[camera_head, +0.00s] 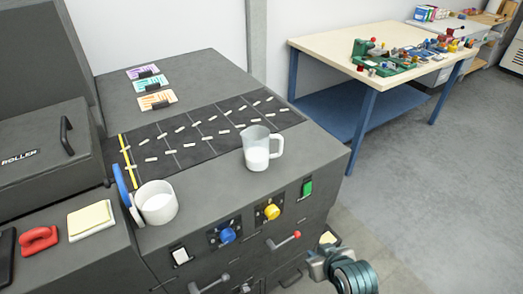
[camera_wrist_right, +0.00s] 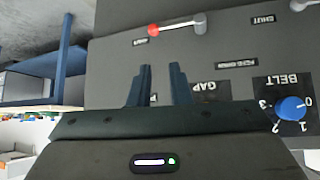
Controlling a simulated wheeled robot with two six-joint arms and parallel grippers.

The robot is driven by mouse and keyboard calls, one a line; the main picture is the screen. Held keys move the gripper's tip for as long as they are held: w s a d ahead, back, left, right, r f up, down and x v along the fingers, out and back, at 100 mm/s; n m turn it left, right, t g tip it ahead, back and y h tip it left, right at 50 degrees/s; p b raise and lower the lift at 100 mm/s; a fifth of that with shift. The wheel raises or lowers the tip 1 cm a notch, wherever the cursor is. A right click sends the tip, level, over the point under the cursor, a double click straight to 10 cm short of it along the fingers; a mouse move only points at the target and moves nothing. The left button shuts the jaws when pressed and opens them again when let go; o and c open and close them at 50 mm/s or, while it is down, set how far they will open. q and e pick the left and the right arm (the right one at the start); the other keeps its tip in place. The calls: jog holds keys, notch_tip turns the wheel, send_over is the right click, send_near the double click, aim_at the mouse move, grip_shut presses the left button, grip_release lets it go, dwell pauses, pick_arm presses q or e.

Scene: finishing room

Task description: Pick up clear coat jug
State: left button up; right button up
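The clear coat jug (camera_head: 257,147) is a translucent jug with a handle on its right and white liquid in its lower part. It stands upright on the grey machine top, near the front right edge of the dark slatted area. My right gripper (camera_head: 322,258) is low at the bottom right in the head view, in front of the machine and below the jug, apart from it. In the right wrist view its two fingers (camera_wrist_right: 161,82) are spread and empty, facing the machine's front panel. My left gripper is out of view.
The front panel has a blue knob (camera_head: 228,234), a yellow knob (camera_head: 271,211) and a red-tipped lever (camera_head: 284,240). A workbench (camera_head: 330,44) with blue legs stands at the back right.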

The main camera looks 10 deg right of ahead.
aim_at(281, 150)
jog(key=w+a+r+t, duration=0.1)
jog(key=w+r+t, duration=0.2)
jog(key=w+r, duration=0.2)
jog(key=w+a+r+t+p, duration=0.1)
jog(key=w+r+t, duration=0.2)
jog(key=w+r, duration=0.3)
jog(key=w+a+r+m+t, duration=0.1)
jog(key=w+a+r+t, duration=0.1)
jog(key=w+r, duration=0.4)
jog(key=shift+w+a+t+p, duration=0.1)
jog(key=shift+w+t+p, duration=0.45)
jog(key=shift+w, duration=1.05)
jog(key=shift+w+f, duration=0.1)
jog(key=shift+w, duration=0.2)
jog(key=w+p, duration=0.2)
jog(key=w, duration=0.2)
jog(key=shift+w+f, duration=0.1)
jog(key=shift+w, duration=0.2)
jog(key=shift+w+f, duration=0.15)
jog(key=shift+w, duration=0.2)
jog(key=shift+s, duration=0.1)
jog(key=shift+c, duration=0.4)
grip_shut()
